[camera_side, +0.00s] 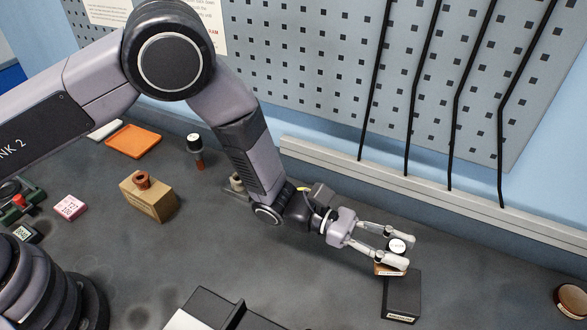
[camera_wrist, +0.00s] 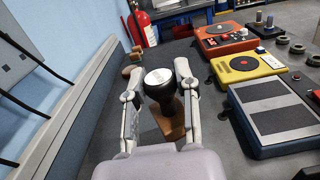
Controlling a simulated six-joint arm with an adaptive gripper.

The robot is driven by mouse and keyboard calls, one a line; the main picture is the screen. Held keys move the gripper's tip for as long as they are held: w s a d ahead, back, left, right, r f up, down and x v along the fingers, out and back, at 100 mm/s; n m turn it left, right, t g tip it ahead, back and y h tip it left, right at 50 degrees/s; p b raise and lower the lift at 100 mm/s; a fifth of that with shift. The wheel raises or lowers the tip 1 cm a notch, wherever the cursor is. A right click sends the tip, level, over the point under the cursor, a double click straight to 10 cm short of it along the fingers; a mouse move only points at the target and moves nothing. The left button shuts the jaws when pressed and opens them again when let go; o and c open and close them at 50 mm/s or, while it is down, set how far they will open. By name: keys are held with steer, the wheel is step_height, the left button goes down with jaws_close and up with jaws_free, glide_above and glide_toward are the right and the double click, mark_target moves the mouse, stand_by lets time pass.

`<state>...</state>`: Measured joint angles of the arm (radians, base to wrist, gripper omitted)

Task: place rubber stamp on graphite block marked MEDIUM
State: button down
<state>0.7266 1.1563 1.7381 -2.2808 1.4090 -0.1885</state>
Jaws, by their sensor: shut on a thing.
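The rubber stamp has a black knob with a white top (camera_side: 397,246) and a brown wooden base (camera_side: 385,269). It also shows in the wrist view, with its knob (camera_wrist: 160,80) between the fingers and its base (camera_wrist: 172,124) below. My gripper (camera_side: 397,252) is shut on the stamp's knob. A dark graphite block (camera_side: 403,292) with a pale label on its front lies just below and in front of the stamp. The label is too small to read. The stamp's base overlaps the block's far end in the side view; I cannot tell whether they touch.
A cardboard box (camera_side: 149,199), an orange tray (camera_side: 132,141) and a similar black-and-white-topped item (camera_side: 195,150) stand at the left. A round brown item (camera_side: 571,300) lies at the far right. In the wrist view, a blue device (camera_wrist: 275,115) and a yellow device (camera_wrist: 247,69) stand right.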

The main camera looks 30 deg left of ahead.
steer(key=w+d+f, duration=0.1)
steer(key=f, duration=0.1)
steer(key=w+d+f, duration=0.1)
steer(key=f, duration=0.1)
steer(key=d+f, duration=0.1)
steer(key=d, duration=0.1)
steer(key=shift+w+d+f, duration=0.1)
steer(key=shift+w+f, duration=0.3)
steer(key=shift+w+d+f, duration=0.1)
steer(key=shift+d+f, duration=0.05)
steer(key=shift+f, duration=1.55)
steer(key=shift+f, duration=0.15)
steer(key=c, duration=0.8)
jaws_free()
